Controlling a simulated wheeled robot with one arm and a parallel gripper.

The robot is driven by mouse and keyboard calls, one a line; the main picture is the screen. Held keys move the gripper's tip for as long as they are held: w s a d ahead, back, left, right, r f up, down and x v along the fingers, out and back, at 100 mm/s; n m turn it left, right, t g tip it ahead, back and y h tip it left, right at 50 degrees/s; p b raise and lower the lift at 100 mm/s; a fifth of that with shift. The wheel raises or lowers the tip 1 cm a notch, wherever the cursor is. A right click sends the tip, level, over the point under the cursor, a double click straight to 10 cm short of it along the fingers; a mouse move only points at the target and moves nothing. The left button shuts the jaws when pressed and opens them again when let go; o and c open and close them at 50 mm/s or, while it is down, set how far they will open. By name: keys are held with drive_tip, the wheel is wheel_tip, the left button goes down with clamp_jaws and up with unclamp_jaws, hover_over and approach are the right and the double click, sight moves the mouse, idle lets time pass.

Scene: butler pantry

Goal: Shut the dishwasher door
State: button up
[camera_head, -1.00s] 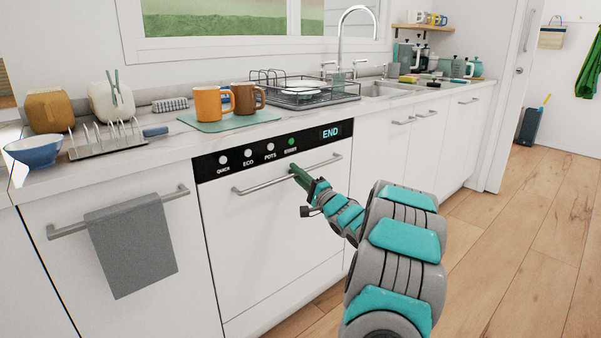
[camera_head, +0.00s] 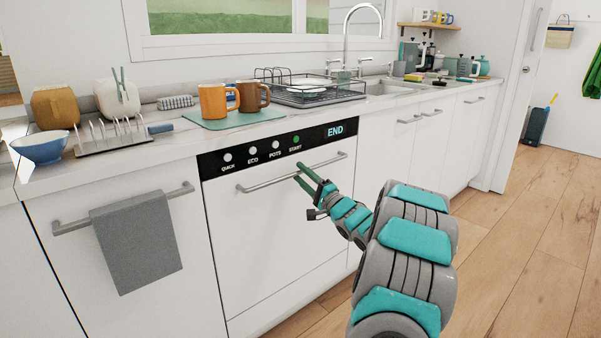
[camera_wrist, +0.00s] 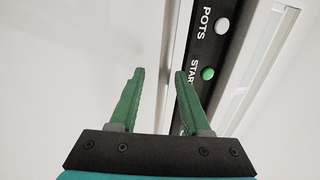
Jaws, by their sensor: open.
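The white dishwasher door (camera_head: 270,240) stands upright, its front about in line with the neighbouring cabinet fronts. Its black control strip (camera_head: 235,158) shows END and a green START light. A metal bar handle (camera_head: 265,184) runs across just below the strip. My gripper (camera_head: 302,173) is at the right part of the handle, its green fingers apart. In the wrist view my open gripper (camera_wrist: 159,75) has nothing gripped between its fingers. The control strip (camera_wrist: 207,60) lies beyond the right finger. I cannot tell whether a finger touches the handle.
A grey towel (camera_head: 136,243) hangs on a bar left of the dishwasher. The worktop above holds an orange mug (camera_head: 213,101), a brown mug (camera_head: 247,98), a blue bowl (camera_head: 40,148) and a wire dish rack (camera_head: 318,93). The wooden floor (camera_head: 510,240) to the right is clear.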

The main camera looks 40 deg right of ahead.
drive_tip(key=v, duration=0.6)
drive_tip(key=shift+s+d+r, duration=0.25)
